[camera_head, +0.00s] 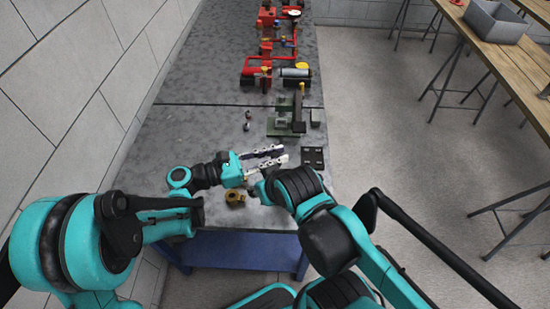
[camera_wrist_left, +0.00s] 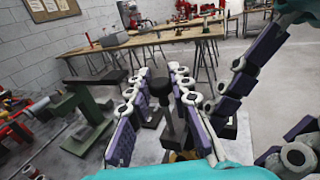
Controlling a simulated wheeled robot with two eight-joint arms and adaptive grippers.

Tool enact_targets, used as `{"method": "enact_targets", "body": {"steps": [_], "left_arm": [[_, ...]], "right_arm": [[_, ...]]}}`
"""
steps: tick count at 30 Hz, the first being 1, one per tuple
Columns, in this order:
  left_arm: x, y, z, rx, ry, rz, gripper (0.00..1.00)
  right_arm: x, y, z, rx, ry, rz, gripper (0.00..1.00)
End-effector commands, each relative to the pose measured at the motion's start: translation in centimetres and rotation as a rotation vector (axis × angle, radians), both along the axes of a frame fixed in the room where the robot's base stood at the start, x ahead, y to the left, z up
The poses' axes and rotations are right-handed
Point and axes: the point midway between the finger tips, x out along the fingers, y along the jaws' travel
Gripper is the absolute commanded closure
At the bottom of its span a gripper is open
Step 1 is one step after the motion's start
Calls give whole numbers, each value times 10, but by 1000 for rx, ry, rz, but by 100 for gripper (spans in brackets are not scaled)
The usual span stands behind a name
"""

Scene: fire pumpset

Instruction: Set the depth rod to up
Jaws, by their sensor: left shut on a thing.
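My left gripper (camera_head: 285,153) reaches right, low over the near part of the bench. It also shows in the left wrist view (camera_wrist_left: 161,76), its purple and white fingers around a dark upright rod (camera_wrist_left: 181,102) with a black top. I take this to be the depth rod; its contact with the fingers is hard to see. In the head view the rod is not clear. My right gripper (camera_wrist_left: 268,100) shows at the right of the left wrist view, its fingers spread and empty; in the head view my right wrist hides most of it.
A green machine (camera_head: 287,122) stands just beyond my left gripper. A black plate (camera_head: 313,157) lies to the right and a brass part (camera_head: 235,197) lies nearer. Red pump parts (camera_head: 265,67) stand farther along the bench.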

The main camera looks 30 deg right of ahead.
Motion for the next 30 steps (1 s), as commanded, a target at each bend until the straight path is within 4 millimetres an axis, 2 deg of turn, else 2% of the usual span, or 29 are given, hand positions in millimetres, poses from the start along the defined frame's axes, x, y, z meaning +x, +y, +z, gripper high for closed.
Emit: {"method": "enact_targets", "body": {"steps": [1, 8, 9, 11, 22, 26, 30], "left_arm": [[0, 0, 7, -5, 2, -1, 100], [0, -1, 5, -8, 3, -1, 100], [0, -1, 5, -8, 3, -1, 73], [0, -1, 5, -8, 3, -1, 59], [1, 5, 4, -5, 2, 0, 59], [5, 23, 4, -5, 2, 3, 59], [10, 54, 4, -5, 2, 4, 59]], "right_arm": [[0, 0, 4, 0, 0, 0, 60], [0, 0, 1, 0, 0, 0, 60], [0, 0, 1, 0, 0, 0, 60], [0, 0, 1, 0, 0, 0, 60], [0, 0, 1, 0, 0, 0, 60], [0, 0, 1, 0, 0, 0, 60], [0, 0, 1, 0, 0, 0, 60]]}}
